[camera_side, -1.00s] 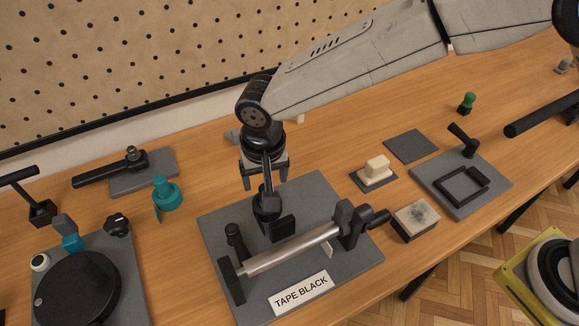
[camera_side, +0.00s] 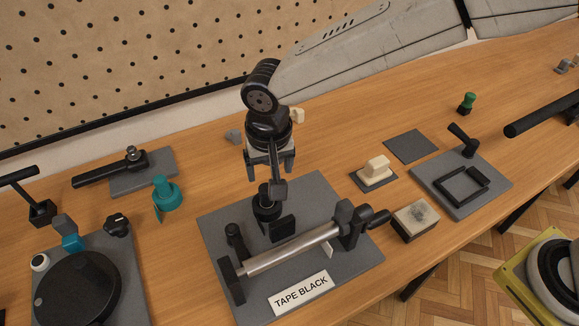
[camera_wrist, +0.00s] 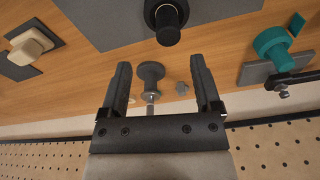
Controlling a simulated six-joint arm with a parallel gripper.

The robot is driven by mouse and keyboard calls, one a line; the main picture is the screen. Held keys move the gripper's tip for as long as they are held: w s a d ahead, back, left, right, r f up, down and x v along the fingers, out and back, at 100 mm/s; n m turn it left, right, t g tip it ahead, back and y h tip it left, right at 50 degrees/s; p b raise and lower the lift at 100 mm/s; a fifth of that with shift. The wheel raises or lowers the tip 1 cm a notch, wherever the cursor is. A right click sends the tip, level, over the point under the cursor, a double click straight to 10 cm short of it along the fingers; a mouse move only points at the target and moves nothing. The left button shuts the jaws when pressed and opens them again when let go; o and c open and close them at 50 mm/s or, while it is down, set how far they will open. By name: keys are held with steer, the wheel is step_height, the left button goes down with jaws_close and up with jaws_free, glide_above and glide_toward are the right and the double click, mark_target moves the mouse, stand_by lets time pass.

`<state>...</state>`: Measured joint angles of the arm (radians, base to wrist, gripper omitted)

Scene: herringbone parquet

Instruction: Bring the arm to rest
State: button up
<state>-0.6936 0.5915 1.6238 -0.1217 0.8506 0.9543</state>
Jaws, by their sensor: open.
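My gripper (camera_side: 269,167) hangs above the far edge of the grey base plate (camera_side: 327,190) in the side view, jaws pointing down. In the wrist view my gripper (camera_wrist: 162,82) has its two black fingers spread apart with nothing held between them. The black post (camera_side: 267,207) on the plate stands below and in front of my gripper; its knob also shows at the top of the wrist view (camera_wrist: 167,22). A steel roller (camera_side: 292,249) lies across the plate, behind a sign (camera_side: 300,292) reading "TAPE BLACK".
A teal tape-like part (camera_side: 167,195) stands left of the plate. A cream-handled block (camera_side: 375,171) and a grey-topped block (camera_side: 415,220) are to the right. A grey spool-shaped piece (camera_wrist: 151,76) lies beyond the fingers. A pegboard (camera_side: 150,55) rises behind the table.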

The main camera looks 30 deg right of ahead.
steer(key=s+d+n, duration=0.1)
steer(key=s+d, duration=0.1)
steer(key=d, duration=1.7)
steer(key=s+d+f+n+t, duration=0.1)
steer(key=s+d, duration=0.8)
steer(key=d, duration=0.3)
steer(key=shift+s+f, duration=0.25)
steer(key=shift+s, duration=0.15)
